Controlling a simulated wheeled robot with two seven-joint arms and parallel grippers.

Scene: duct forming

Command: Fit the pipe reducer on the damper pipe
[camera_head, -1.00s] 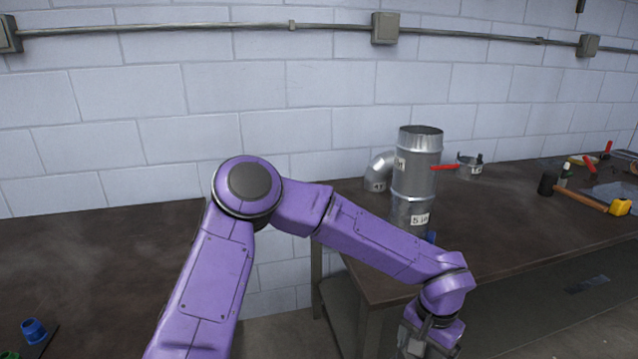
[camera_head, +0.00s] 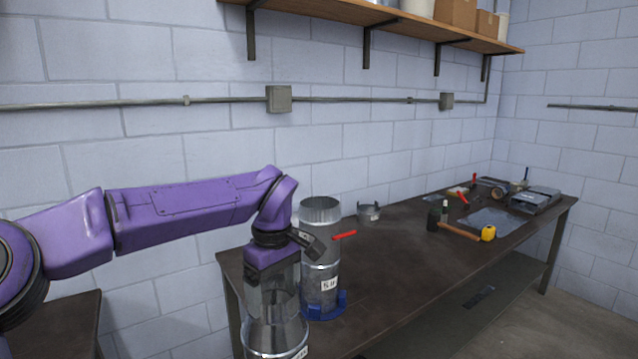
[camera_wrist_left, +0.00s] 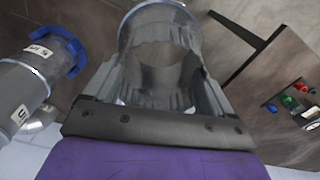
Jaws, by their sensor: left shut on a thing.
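The damper pipe (camera_head: 320,277) is an upright grey metal pipe with a red handle (camera_head: 345,235). It stands in a blue ring base (camera_head: 333,308) near the left end of the workbench. My left gripper (camera_head: 272,288) points down in front and to the left of it, shut on the pipe reducer (camera_head: 274,338). The reducer is a shiny metal tube, apart from the damper pipe and lower in the picture, cut by the bottom edge. In the left wrist view the reducer (camera_wrist_left: 162,45) fills the middle, and the damper pipe (camera_wrist_left: 22,88) lies at the left. My right gripper is not in view.
The workbench (camera_head: 400,270) has clear room right of the damper pipe. A small metal collar (camera_head: 369,212) stands behind it. A hammer (camera_head: 460,232), a yellow tape measure (camera_head: 488,233) and other tools lie farther right. A wall shelf (camera_head: 400,22) hangs above.

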